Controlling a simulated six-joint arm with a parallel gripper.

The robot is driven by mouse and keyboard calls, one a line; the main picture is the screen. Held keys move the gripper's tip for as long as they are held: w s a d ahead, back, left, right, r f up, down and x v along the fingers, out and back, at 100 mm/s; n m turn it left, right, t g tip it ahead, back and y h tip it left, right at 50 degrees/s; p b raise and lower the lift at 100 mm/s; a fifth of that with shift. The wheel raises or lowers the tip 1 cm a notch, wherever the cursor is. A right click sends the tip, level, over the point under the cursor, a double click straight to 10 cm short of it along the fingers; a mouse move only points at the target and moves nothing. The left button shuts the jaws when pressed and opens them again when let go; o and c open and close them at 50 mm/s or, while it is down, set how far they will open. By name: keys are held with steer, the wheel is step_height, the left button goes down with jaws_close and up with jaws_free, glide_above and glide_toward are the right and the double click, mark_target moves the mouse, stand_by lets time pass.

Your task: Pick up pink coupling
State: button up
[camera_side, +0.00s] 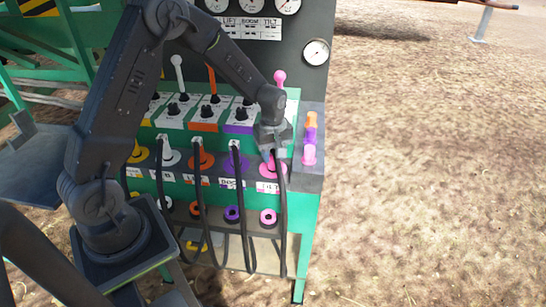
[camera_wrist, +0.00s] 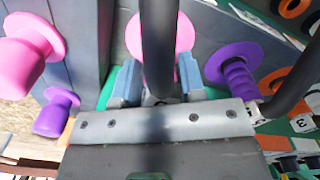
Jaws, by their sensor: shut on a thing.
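The pink coupling with its black hose sits at the right end of the coupling row on the green machine, in front of a round pink plate (camera_side: 268,171). The plate also shows beyond the fingers in the wrist view (camera_wrist: 183,36). My gripper (camera_side: 271,152) reaches down to it from above and is shut on the coupling. In the wrist view, the blue-grey fingertips (camera_wrist: 158,84) stand on either side of the coupling. The black hose (camera_wrist: 159,45) crosses in front and hides most of the held part.
A purple coupling (camera_wrist: 236,72) and its hose are close on the right in the wrist view. Pink (camera_wrist: 30,60) and purple (camera_wrist: 57,112) knobs are on the left. A pink-tipped lever (camera_side: 280,78) stands behind my gripper. Open ground lies right of the machine.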

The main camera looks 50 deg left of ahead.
step_height(320, 180, up, 10)
steer(key=shift+r, duration=0.1)
stand_by(0.4)
stand_by(0.8)
steer(key=shift+r, duration=0.15)
steer(key=s+d+r, duration=0.5)
steer(key=s+d, duration=0.2)
steer(key=shift+w+a+f, duration=0.1)
steer(key=shift+w+f, duration=0.05)
steer(key=shift+f, duration=5.35)
steer(key=shift+w+a+f, duration=0.1)
steer(key=shift+f, duration=5.4)
steer(key=shift+f, duration=1.5)
